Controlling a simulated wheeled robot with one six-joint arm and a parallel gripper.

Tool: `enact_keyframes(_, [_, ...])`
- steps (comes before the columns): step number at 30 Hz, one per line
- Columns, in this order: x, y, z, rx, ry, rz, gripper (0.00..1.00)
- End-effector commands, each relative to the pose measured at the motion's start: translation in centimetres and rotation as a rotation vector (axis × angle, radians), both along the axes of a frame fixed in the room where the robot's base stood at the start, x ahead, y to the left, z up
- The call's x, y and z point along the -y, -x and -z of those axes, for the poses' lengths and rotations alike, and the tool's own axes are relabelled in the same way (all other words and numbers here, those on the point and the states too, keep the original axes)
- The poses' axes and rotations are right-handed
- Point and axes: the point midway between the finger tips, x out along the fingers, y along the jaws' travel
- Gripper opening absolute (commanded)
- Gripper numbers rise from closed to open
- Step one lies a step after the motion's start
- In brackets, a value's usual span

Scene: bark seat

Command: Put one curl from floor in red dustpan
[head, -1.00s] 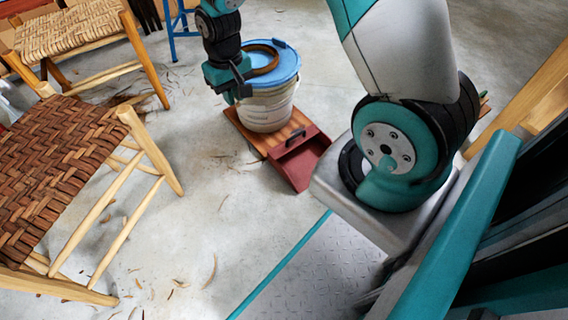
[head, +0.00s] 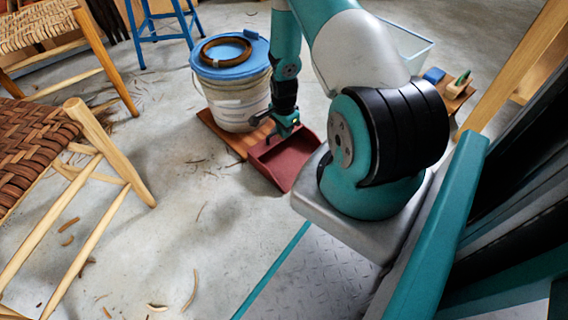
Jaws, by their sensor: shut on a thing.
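The red dustpan (head: 287,172) lies on the floor in front of the bucket, its open tray facing up. My gripper (head: 279,134) hangs pointing down over the dustpan's rear part, near its handle side. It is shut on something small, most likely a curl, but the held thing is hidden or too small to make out. I cannot tell whether it touches the tray. I see no curl lying in the visible part of the tray. Loose brown curls lie on the floor at the lower left, among them one long curl (head: 190,290) and a shorter one (head: 68,225).
A white bucket (head: 238,103) with a blue lid and a dark coil (head: 226,49) stands on a brown board (head: 224,138) beside the dustpan. A woven seat (head: 30,145) stands at left, a blue stool (head: 163,18) behind. A clear bin (head: 409,45) is behind my arm. Middle-left floor is mostly open.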

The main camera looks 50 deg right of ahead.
Motion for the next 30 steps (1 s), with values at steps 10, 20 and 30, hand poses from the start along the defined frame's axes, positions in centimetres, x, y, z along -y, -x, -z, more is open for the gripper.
enact_keyframes(10, [-0.1, 0.0, 9.6, 0.0, 0.0, -0.004, 0.0])
enact_keyframes(20, [-0.1, 0.0, 12.5, -0.001, 0.0, -0.005, 0.0])
enact_keyframes(30, [-0.1, -0.1, 14.8, 0.0, 0.0, -0.005, 0.0])
